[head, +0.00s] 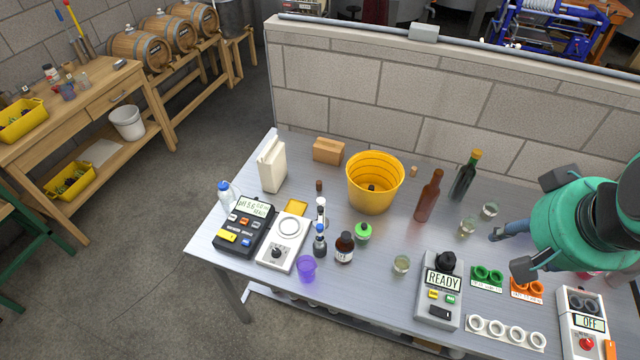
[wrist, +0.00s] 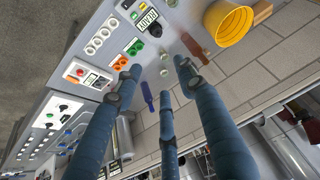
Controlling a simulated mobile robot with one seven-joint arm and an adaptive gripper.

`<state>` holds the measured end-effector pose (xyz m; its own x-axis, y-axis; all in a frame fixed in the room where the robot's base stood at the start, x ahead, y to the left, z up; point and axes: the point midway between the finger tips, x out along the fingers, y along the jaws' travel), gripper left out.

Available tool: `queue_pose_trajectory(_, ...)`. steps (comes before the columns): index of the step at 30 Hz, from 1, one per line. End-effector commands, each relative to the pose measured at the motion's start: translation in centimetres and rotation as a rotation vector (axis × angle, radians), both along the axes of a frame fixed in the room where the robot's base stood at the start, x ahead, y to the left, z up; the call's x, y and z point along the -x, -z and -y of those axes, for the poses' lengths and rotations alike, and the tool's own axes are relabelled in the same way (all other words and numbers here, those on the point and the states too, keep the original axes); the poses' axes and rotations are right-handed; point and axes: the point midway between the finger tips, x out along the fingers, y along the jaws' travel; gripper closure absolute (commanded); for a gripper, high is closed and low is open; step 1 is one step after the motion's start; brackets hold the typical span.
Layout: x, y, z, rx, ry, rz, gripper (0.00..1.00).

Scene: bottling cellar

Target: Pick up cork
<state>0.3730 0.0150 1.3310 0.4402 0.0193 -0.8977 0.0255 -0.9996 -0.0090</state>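A small tan cork (head: 413,171) stands on the metal table near the back wall, between the yellow bucket (head: 376,190) and the bottles. I cannot make it out in the wrist view. My gripper (head: 507,253) is at the right of the head view, over the table's right part and well to the right of the cork. In the wrist view my gripper (wrist: 158,78) shows three blue fingers spread apart with nothing held between them.
A red-brown bottle (head: 429,196) and a dark green bottle (head: 465,176) stand between my gripper and the cork. Small glasses (head: 489,210) stand near my gripper. A low block wall (head: 400,105) runs behind the table. A READY device (head: 440,290) stands in front.

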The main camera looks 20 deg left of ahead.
Motion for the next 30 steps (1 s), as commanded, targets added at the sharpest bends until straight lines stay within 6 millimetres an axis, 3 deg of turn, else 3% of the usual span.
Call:
queue_pose_trajectory(6, -4.8, -1.6, -1.9, -0.006, -0.025, -0.039, 0.6)
queue_pose_trajectory(16, -12.0, -2.6, -5.6, -0.012, -0.06, -0.093, 0.6)
queue_pose_trajectory(30, -22.2, -1.1, -12.5, -0.01, -0.11, -0.171, 0.6)
